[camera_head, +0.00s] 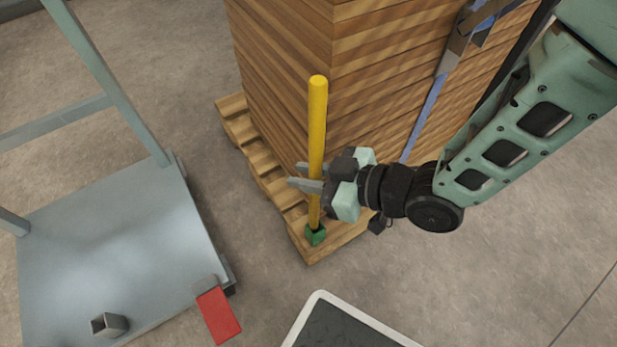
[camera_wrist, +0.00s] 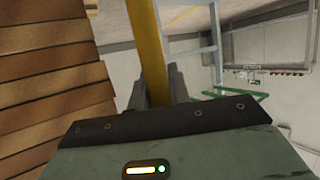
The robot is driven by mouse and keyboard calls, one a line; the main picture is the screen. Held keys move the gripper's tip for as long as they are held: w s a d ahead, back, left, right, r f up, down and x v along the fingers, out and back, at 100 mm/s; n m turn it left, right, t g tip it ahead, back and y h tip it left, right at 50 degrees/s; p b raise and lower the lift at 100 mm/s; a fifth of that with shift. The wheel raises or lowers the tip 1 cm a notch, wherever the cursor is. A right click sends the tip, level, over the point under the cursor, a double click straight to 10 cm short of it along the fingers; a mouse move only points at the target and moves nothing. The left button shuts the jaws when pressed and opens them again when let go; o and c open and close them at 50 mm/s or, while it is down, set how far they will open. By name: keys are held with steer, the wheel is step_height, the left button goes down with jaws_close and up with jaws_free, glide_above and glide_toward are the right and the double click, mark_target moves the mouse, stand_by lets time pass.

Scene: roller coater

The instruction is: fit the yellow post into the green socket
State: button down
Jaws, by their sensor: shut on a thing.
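The yellow post (camera_head: 317,125) stands nearly upright in the head view, in front of the corner of the wood stack. My gripper (camera_head: 306,178) is shut on the post at its lower middle. The post also runs up between the fingers in the wrist view (camera_wrist: 150,60). The green socket (camera_head: 316,235) sits at the front corner of the pallet. The post's lower end meets the top of the socket in the head view. I cannot tell whether it is inside the socket or just above it.
A tall stack of wooden boards (camera_head: 290,50) stands on a pallet (camera_head: 262,160) close behind the post. A grey cart (camera_head: 110,240) with a red piece (camera_head: 218,315) at its corner stands at left. A white-edged dark panel (camera_head: 340,325) lies at the bottom. Bare floor separates cart and pallet.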

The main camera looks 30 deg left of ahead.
steer(key=c, duration=1.3)
jaws_free()
steer(key=shift+d+f, duration=0.3)
steer(key=shift+f, duration=0.25)
steer(key=shift+r, duration=0.15)
steer(key=p+v, duration=0.4)
steer(key=v, duration=0.8)
steer(key=shift+a+r+p, duration=0.2)
steer(key=shift+r+p, duration=0.1)
steer(key=shift+p, duration=0.05)
steer(key=shift+w, duration=0.1)
